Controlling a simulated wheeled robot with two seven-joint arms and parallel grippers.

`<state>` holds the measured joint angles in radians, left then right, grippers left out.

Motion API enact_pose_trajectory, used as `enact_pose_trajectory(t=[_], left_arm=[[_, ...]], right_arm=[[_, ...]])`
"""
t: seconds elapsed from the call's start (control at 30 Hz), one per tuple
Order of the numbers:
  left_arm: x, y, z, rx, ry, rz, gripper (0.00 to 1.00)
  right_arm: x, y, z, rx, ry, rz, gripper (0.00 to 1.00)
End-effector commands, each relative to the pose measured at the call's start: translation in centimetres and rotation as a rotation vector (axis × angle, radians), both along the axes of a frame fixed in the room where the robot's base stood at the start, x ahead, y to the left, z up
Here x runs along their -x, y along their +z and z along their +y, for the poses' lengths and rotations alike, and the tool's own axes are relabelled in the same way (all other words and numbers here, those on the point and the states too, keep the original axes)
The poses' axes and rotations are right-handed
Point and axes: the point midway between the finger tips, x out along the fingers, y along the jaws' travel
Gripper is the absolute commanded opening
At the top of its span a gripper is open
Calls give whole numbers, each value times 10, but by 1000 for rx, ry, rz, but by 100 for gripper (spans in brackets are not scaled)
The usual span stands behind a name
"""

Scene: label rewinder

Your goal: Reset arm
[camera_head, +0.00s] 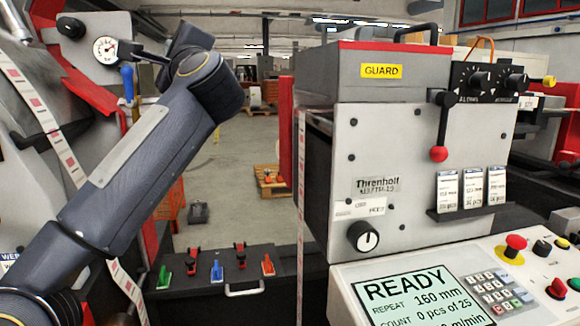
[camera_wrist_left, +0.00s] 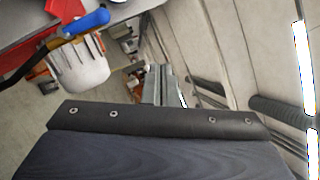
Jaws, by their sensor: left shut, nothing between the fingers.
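My left arm rises from the lower left of the head view, bends at its elbow-like joint, and its end turns toward the pressure gauge. My left gripper (camera_head: 150,54) is partly hidden behind the arm there. It is shut and empty, close above a blue-handled item (camera_head: 128,84); I cannot tell whether they touch. In the left wrist view, a blue handle (camera_wrist_left: 86,22) above a pale, ribbed piece (camera_wrist_left: 78,62) shows at the upper left, apart from the dark housing along the bottom. My right arm and gripper are not in view.
The label machine (camera_head: 400,140), with its red-knobbed lever (camera_head: 438,153), stands at right. Its panel display (camera_head: 420,300) reads READY. The pressure gauge (camera_head: 105,49) and a label strip (camera_head: 62,145) are at left. A dark tray (camera_head: 285,292) with colored clamps sits low in the middle.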

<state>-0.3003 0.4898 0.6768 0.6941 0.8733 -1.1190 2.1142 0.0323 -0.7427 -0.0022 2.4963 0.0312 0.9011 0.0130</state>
Motion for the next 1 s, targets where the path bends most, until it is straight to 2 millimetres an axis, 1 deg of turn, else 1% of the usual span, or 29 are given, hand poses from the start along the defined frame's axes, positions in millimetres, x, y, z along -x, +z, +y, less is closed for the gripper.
enact_pose_trajectory(t=[0.03,0.07,0.1,0.13,0.17,0.2,0.23,0.27,0.3,0.37,0.4,0.47,0.5,0.57,0.6,0.67,0.7,0.77,0.8,0.9,1.0], left_arm=[[21,25,-10,-230,13,1,0],[30,35,-19,-392,28,14,0],[44,43,-34,-619,56,36,0],[52,45,-46,-793,84,60,0],[59,42,-58,-968,111,88,0],[68,31,-72,-1198,152,129,0],[74,19,-81,-1370,183,163,0],[78,2,-90,-1541,210,199,0],[84,-25,-97,-1766,244,250,0],[91,-72,-103,-2068,270,316,0],[97,-102,-103,-2238,274,348,0],[106,-148,-99,-2462,264,386,0],[113,-177,-95,-2600,248,402,0],[127,-221,-88,-2787,208,413,0],[137,-250,-82,-2904,172,412,0],[154,-292,-73,-3065,106,393,0],[167,-319,-67,3074,-52,-360,0],[187,-358,-59,2956,27,-285,0],[201,-381,-54,2887,79,-236,0],[233,-429,-46,2749,182,-119,0],[262,-465,-41,2648,260,-17,0]], right_arm=[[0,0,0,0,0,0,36],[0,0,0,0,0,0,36],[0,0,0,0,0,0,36],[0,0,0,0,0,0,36],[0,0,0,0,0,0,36],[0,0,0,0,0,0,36],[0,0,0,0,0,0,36],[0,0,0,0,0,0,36],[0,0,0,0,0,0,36],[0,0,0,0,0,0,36],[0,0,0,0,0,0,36],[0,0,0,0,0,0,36],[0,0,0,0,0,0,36],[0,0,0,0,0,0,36],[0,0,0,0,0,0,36],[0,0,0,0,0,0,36],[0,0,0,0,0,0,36],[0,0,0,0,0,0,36],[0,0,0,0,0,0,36],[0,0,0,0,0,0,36],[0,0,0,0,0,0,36]])
